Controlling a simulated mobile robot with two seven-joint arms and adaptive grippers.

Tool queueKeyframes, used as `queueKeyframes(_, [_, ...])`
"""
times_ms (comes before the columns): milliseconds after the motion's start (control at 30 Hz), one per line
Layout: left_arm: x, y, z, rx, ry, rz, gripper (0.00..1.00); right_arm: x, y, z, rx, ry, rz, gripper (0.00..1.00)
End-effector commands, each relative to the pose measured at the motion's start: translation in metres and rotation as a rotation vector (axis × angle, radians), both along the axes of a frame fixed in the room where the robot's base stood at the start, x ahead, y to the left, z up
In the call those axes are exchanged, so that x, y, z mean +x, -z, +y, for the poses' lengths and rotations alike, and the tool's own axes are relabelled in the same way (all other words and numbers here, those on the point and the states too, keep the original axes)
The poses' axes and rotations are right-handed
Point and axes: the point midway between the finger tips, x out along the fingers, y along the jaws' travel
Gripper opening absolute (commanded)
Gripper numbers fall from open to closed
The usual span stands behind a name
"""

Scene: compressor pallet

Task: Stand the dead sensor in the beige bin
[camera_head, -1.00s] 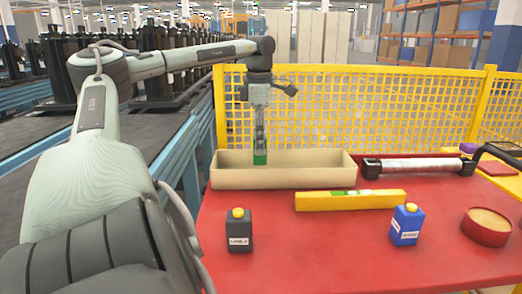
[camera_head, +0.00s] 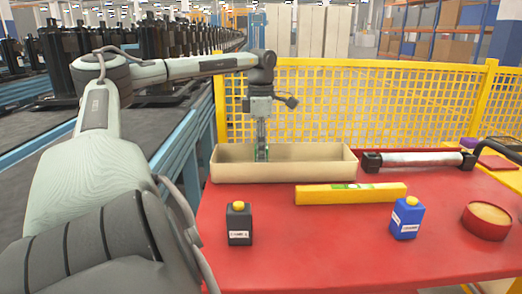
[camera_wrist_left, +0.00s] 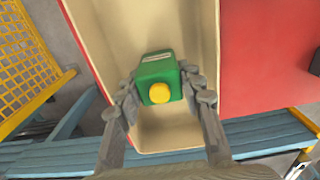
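The green sensor (camera_wrist_left: 160,72), a block with a yellow cap, is inside the beige bin (camera_head: 330,173). In the left wrist view its cap faces the camera, so it looks upright; whether its base touches the bin floor is hidden. The bin also shows in the wrist view (camera_wrist_left: 88,32). My left gripper (camera_head: 262,155) points down into the bin. In the wrist view its fingers (camera_wrist_left: 160,88) lie along both sides of the sensor, seemingly against it. In the head view the fingers and bin wall hide most of the sensor. My right gripper is not in view.
On the red table (camera_head: 320,260) stand a black bottle (camera_head: 239,225), a blue bottle (camera_head: 406,220), a yellow level (camera_head: 350,194), a grey cylinder (camera_head: 418,160) and a round red tin (camera_head: 487,220). A yellow mesh fence (camera_head: 380,105) runs behind the bin. A conveyor (camera_head: 150,130) lies left.

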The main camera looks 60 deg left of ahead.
Motion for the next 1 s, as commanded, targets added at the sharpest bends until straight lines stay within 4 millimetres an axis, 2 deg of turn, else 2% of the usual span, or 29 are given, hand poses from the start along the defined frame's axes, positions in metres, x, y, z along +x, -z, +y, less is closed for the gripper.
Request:
queueKeyframes(33, [0.0, 0.0, 0.0, 0.0, 0.0, 0.0, 0.43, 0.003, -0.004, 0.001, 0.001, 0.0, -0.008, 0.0])
queueKeyframes(167, [0.0, 0.0, 0.0, 0.0, 0.0, 0.0, 0.58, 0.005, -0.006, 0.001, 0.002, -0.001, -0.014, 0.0])
queueKeyframes(433, [0.0, -0.001, 0.0, 0.0, 0.0, 0.0, 0.58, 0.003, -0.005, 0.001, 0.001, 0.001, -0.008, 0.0])
queueKeyframes(567, [0.0, -0.008, 0.0, 0.001, 0.0, 0.0, 0.58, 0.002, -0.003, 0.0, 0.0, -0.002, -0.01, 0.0])
queueKeyframes(667, [0.0, -0.024, 0.001, 0.002, -0.001, 0.0, 0.58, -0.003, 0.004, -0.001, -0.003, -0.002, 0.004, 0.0])
queueKeyframes(800, [0.0, -0.055, 0.001, 0.004, -0.001, 0.0, 0.58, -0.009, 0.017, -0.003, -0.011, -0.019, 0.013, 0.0])
queueKeyframes(1000, [0.0, -0.096, 0.001, 0.003, -0.003, 0.002, 0.58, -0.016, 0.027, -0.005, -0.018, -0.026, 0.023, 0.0])
